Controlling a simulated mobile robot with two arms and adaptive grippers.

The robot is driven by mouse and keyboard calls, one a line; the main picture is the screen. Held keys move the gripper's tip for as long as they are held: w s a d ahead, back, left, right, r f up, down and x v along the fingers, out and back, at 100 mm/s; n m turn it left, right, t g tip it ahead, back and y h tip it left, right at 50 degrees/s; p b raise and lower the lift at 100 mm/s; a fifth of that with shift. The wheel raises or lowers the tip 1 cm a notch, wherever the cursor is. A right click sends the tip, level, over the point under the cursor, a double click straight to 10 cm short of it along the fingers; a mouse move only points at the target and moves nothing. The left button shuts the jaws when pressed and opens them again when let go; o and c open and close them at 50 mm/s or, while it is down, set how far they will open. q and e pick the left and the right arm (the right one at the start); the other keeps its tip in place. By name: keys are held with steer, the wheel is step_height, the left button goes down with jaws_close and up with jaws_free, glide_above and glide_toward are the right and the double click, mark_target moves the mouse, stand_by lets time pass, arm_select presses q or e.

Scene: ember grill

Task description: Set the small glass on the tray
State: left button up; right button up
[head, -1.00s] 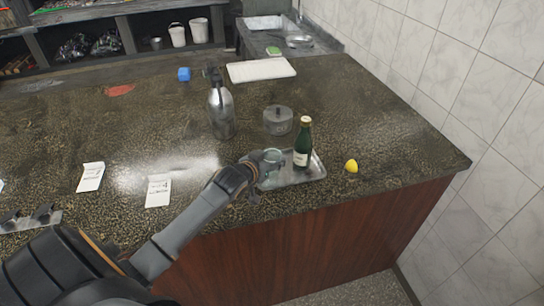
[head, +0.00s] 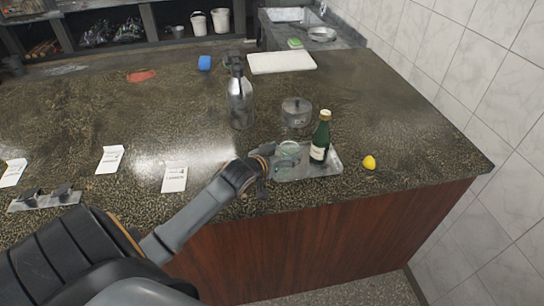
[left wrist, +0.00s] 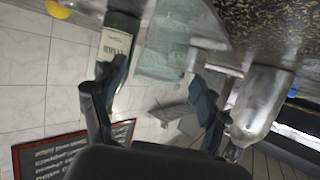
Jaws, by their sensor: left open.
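The small clear glass (head: 288,151) stands upright on the left part of the metal tray (head: 333,167), beside the green bottle (head: 320,139). My left gripper (head: 264,166) is at the tray's left edge, just left of the glass. In the left wrist view, which is turned over, the glass (left wrist: 165,45) shows beyond the gap between the open fingers (left wrist: 157,100). The bottle (left wrist: 114,50) is partly hidden behind one finger there. I cannot tell whether the fingers touch the glass. My right gripper is out of view.
A lemon (head: 369,162) lies right of the tray. A lidded pot (head: 296,112) and a metal flask (head: 240,103) stand behind it. Paper cards (head: 174,178) lie to the left. The counter's front edge runs close below the tray.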

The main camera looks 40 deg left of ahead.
arm_select(q)
steer(key=v, duration=0.8)
steer(key=shift+s+r+b, duration=0.15)
steer(key=shift+s+b, duration=0.25)
steer(key=shift+b, duration=0.05)
